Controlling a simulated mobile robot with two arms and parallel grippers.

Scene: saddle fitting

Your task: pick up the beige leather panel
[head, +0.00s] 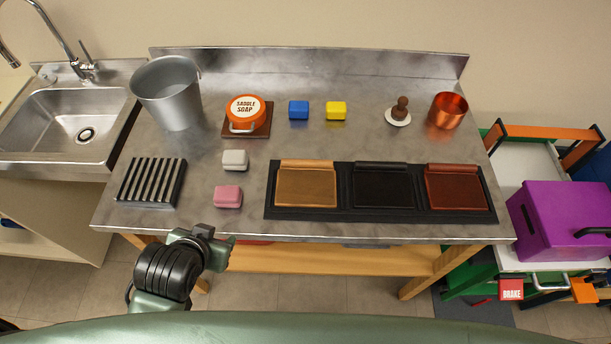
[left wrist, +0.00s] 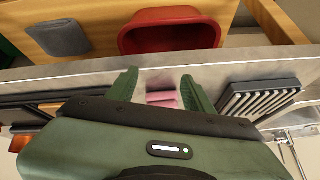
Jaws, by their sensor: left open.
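The beige leather panel (head: 306,188) lies flat in the left section of a black three-part tray (head: 370,215) at the front of the steel table. A black panel (head: 382,188) lies in the middle section and a reddish-brown one (head: 455,190) in the right section. My left gripper (head: 222,243) is at the table's front edge, left of the tray and apart from the beige panel. In the left wrist view its two green fingers (left wrist: 160,90) are spread, with nothing held between them. My right gripper is in neither view.
A pink block (head: 228,196) and a white block (head: 235,160) sit left of the tray. A slatted black rack (head: 150,182) stands further left. Saddle soap (head: 246,110), blue and yellow blocks, a metal bucket (head: 170,92) and a copper cup (head: 448,110) stand behind.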

